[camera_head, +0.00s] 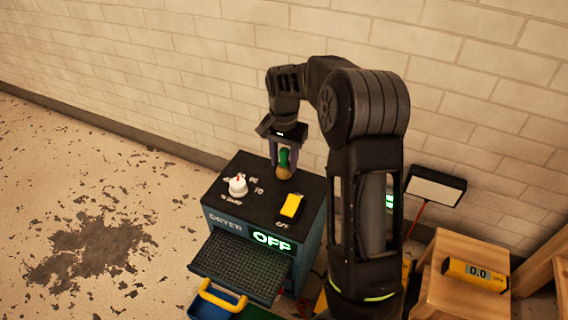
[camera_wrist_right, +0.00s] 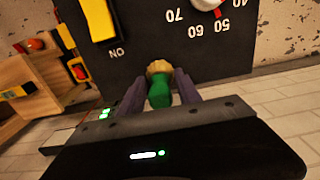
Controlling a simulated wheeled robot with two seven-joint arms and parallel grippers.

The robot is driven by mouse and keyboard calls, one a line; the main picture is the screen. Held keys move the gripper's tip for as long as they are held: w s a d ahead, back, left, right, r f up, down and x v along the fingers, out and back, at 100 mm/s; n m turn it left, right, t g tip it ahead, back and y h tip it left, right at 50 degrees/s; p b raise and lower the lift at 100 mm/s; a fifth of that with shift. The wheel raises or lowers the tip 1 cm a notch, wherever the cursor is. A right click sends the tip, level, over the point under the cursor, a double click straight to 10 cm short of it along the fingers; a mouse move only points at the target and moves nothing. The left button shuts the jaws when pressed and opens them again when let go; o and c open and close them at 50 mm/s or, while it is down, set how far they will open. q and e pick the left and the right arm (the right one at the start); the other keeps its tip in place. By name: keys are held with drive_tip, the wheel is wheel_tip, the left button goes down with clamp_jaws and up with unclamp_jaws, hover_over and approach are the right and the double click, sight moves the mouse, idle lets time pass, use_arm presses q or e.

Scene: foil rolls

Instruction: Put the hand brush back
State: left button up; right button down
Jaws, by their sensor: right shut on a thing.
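The hand brush (camera_head: 283,173) shows as a small green body with a tan end. My right gripper (camera_head: 286,153) is shut on its green part, tan end pointing down. It is over the back part of the dark top of the dryer (camera_head: 262,188); I cannot tell whether the brush touches that top. In the right wrist view the green part of the brush (camera_wrist_right: 160,94) sits between the two fingers, with the tan end beyond them towards the panel. My left gripper is in neither view.
The dryer has a white knob (camera_head: 238,185), a yellow switch (camera_head: 291,206) and a lit OFF display (camera_head: 271,241). A dark mesh tray (camera_head: 238,268) juts from its front, above a blue bin with a yellow handle (camera_head: 222,300). A wooden stand holds a yellow meter (camera_head: 475,274). A brick wall is behind.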

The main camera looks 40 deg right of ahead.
drive_tip(key=shift+f, duration=0.15)
drive_tip(key=shift+f, duration=0.1)
drive_tip(key=c, duration=0.8)
unclamp_jaws()
drive_tip(key=shift+c, duration=0.2)
wheel_tip(320, 180, up, 12)
drive_tip(key=p, duration=0.5)
drive_tip(key=shift+f, duration=0.25)
drive_tip(key=shift+r, duration=0.45)
